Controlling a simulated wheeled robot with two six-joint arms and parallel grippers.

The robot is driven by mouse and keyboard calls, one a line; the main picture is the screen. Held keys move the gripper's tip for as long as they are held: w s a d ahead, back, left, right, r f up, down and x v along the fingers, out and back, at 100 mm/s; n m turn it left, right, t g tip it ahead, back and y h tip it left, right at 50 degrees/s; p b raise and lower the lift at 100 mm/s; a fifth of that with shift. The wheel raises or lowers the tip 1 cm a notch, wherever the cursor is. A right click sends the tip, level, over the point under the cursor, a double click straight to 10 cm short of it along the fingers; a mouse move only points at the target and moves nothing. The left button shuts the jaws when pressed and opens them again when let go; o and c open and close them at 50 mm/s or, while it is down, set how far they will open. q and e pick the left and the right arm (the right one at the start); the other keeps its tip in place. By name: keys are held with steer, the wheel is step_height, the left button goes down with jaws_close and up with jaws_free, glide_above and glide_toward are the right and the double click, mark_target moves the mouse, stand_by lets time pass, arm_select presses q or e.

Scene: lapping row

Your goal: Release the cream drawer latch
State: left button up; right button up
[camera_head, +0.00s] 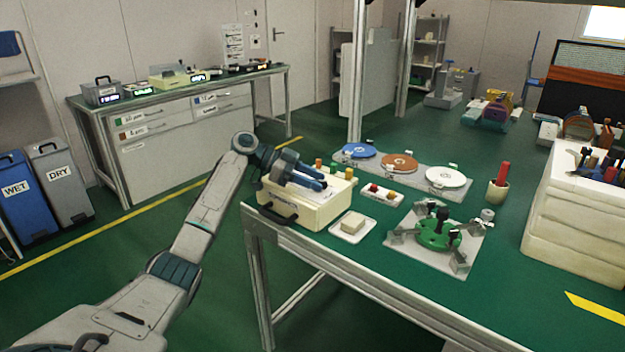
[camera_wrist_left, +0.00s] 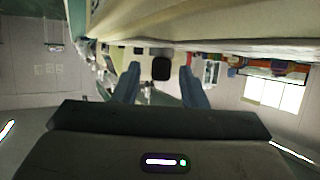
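The cream drawer unit (camera_head: 318,213) sits at the near left corner of the green bench, with a black pull handle (camera_head: 276,213) low on its front. My left gripper (camera_head: 322,184) is above its top, fingers pointing right. In the left wrist view the two blue fingers (camera_wrist_left: 158,84) stand apart, so it is open. A black rounded piece (camera_wrist_left: 161,68) shows between them against a cream surface; I cannot tell whether it is the latch or whether the fingers touch it. In the head view the gripper hides part of the unit's top. My right gripper is not in view.
A white dish with a beige block (camera_head: 352,223) and a green fixture on a plate (camera_head: 437,232) stand right of the unit. Behind are a tray with small knobs (camera_head: 382,194) and several coloured discs (camera_head: 399,162). The floor left of the bench is clear.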

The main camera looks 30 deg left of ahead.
arm_select(q)
steer(key=shift+a, duration=0.1)
steer(key=v, duration=1)
steer(key=shift+s+a+r+b, duration=0.1)
steer(key=shift+s+a+b, duration=0.15)
steer(key=shift+b, duration=0.1)
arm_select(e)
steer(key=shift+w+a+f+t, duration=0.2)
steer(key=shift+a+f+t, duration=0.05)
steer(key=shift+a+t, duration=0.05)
